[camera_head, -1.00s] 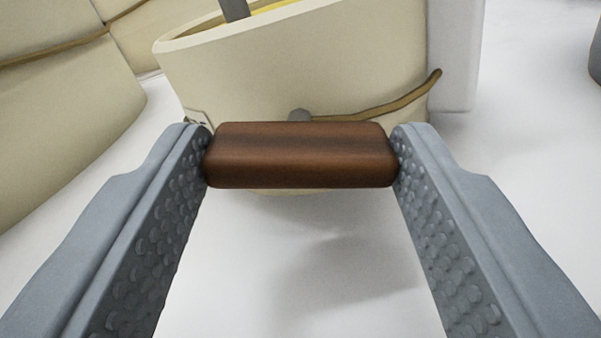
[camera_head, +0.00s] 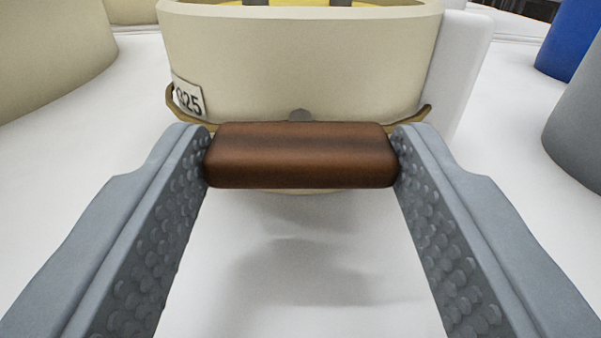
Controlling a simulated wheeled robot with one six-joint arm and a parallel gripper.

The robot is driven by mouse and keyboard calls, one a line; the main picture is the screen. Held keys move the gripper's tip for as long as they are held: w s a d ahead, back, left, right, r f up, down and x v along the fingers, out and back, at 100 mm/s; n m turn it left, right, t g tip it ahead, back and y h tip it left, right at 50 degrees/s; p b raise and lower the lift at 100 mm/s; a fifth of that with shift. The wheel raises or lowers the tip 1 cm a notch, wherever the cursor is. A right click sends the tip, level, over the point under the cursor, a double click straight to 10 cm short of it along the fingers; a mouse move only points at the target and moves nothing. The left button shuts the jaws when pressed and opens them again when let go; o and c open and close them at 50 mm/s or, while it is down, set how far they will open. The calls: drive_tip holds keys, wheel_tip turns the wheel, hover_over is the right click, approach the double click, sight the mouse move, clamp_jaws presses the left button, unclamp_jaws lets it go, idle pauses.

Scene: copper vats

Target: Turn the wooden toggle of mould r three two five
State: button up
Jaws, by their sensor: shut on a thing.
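The brown wooden toggle (camera_head: 300,155) lies level across the middle of the view. My gripper (camera_head: 301,157) is shut on it, with one grey studded finger pressed against each end. The toggle hides the mould's lower front.
A white block (camera_head: 463,70) stands close against the mould's right side. A large cream vessel (camera_head: 50,55) is at the far left. A grey cylinder (camera_head: 578,125) and a blue one (camera_head: 572,38) stand at the right. The white floor below the toggle is clear.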

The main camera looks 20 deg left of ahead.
drive_tip(key=o, duration=1)
drive_tip(key=v, duration=1.7)
drive_tip(key=shift+s+d, duration=0.1)
drive_tip(key=shift+s, duration=0.1)
drive_tip(key=s+d+r+m+h, duration=0.1)
drive_tip(key=d+r, duration=0.2)
drive_tip(key=r, duration=0.8)
drive_tip(key=s+d+r+h, duration=0.1)
drive_tip(key=d+r, duration=0.3)
drive_tip(key=r, duration=0.7)
drive_tip(key=s+d+r+m+h, duration=0.1)
drive_tip(key=s+d+r, duration=0.15)
drive_tip(key=r, duration=0.75)
drive_tip(key=s+d+r, duration=0.3)
drive_tip(key=s+r, duration=0.4)
drive_tip(key=s, duration=0.1)
drive_tip(key=s+d+r+m+h, duration=0.1)
drive_tip(key=s+d+r, duration=0.2)
drive_tip(key=s+r, duration=0.3)
drive_tip(key=s+d+r+h, duration=0.1)
drive_tip(key=s+d+r, duration=0.2)
drive_tip(key=s+r, duration=0.4)
drive_tip(key=shift+s+d+r, duration=0.1)
drive_tip(key=shift+s, duration=0.7)
drive_tip(key=shift+s+d+r, duration=0.1)
drive_tip(key=shift+s+d, duration=0.05)
drive_tip(key=shift+s, duration=0.65)
drive_tip(key=shift+s+d+r, duration=0.1)
drive_tip(key=shift+s+r, duration=0.05)
drive_tip(key=shift+s, duration=0.65)
